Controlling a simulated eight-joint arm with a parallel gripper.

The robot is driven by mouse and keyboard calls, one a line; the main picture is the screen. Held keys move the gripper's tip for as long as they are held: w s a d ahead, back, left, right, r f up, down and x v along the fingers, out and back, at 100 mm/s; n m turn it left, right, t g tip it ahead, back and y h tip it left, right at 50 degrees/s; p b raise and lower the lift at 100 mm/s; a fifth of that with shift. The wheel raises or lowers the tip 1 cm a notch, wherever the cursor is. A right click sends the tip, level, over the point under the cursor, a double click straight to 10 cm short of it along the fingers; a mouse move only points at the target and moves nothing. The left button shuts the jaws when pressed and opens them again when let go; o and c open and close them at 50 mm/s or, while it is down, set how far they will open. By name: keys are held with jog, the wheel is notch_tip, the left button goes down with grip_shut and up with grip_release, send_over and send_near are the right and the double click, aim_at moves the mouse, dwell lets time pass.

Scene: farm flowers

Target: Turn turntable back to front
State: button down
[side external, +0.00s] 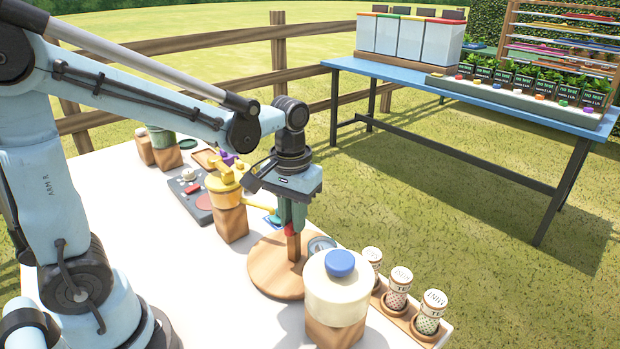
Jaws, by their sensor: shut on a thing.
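The turntable (262,272) is a round wooden disc on the white table, near its right edge. A wooden upright post (293,249) stands on it, with a red part near its top. My gripper (290,228) points straight down over the disc and is shut on the post's upper end. A small round dial-like piece (321,245) shows at the disc's far right side. The cream pot in front hides part of the disc's right edge.
A cream pot with a blue knob (337,287) on a wooden block stands close at the front right. Patterned shakers (398,288) stand in a wooden rack beyond it. A yellow pot (228,190) on a block stands left. White table (215,300) is clear at front left.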

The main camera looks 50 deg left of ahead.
jog(key=shift+n, duration=7)
jog(key=c, duration=1.1)
grip_release()
jog(key=shift+o, duration=0.2)
jog(key=shift+r, duration=0.1)
notch_tip(320, 180, up, 12)
